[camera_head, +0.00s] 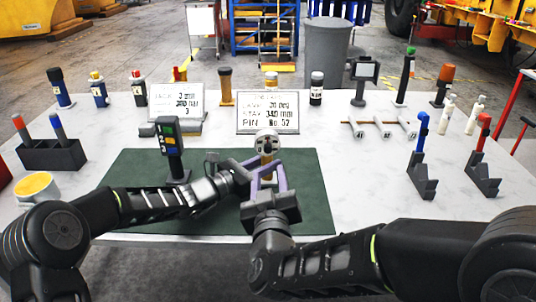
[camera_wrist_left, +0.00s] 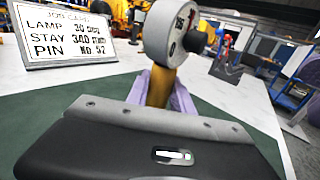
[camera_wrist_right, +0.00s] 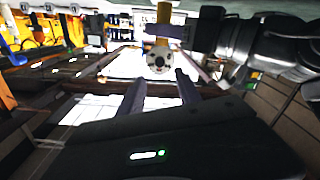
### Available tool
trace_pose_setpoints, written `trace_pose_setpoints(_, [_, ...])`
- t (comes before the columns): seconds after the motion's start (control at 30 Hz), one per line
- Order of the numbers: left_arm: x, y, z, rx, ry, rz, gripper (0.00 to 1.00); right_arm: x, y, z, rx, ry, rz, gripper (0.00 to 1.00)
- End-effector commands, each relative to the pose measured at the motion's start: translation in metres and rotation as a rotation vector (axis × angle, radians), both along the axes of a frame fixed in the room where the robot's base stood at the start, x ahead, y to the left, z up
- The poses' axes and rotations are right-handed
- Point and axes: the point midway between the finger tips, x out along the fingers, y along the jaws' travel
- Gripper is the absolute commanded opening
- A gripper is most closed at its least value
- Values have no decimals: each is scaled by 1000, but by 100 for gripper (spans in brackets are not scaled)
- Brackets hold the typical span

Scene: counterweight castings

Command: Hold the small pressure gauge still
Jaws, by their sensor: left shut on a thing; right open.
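The small pressure gauge (camera_head: 267,143) has a round grey-white head on a brass stem and stands upright over the green mat (camera_head: 310,205). My left gripper (camera_head: 262,166) is shut on its brass stem, below the head. In the left wrist view the stem (camera_wrist_left: 160,88) sits between the purple fingers, with the dial (camera_wrist_left: 176,35) above. My right gripper (camera_head: 268,182) is open, on the near side of the gauge. In the right wrist view the gauge's round head (camera_wrist_right: 159,64) shows beyond and between the open fingers (camera_wrist_right: 160,88). The stem's foot is hidden.
A dark handheld meter (camera_head: 172,140) stands on the mat left of the gauge. A job card (camera_head: 267,112) stands behind it. Stands with blue (camera_head: 421,165) and red (camera_head: 482,165) tools are at right.

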Motion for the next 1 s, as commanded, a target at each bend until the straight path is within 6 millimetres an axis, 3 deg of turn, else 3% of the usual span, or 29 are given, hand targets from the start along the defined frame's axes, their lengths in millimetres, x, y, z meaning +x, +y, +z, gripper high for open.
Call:
trace_pose_setpoints(0.3, [0, 0, 1, -1, -1, 0, 0, 62, 1, -1, -1, 1, -1, 41])
trace_pose_setpoints(0.5, [0, 0, 1, -1, -1, 0, 0, 88, 2, 0, 0, 0, -1, 41])
trace_pose_setpoints(0.87, [0, 0, 1, -1, -1, 0, 0, 94, 2, 0, 0, 1, 0, 41])
trace_pose_setpoints(1.0, [0, 0, 1, -1, -1, 0, 0, 94, 2, 0, 0, 1, 0, 31])
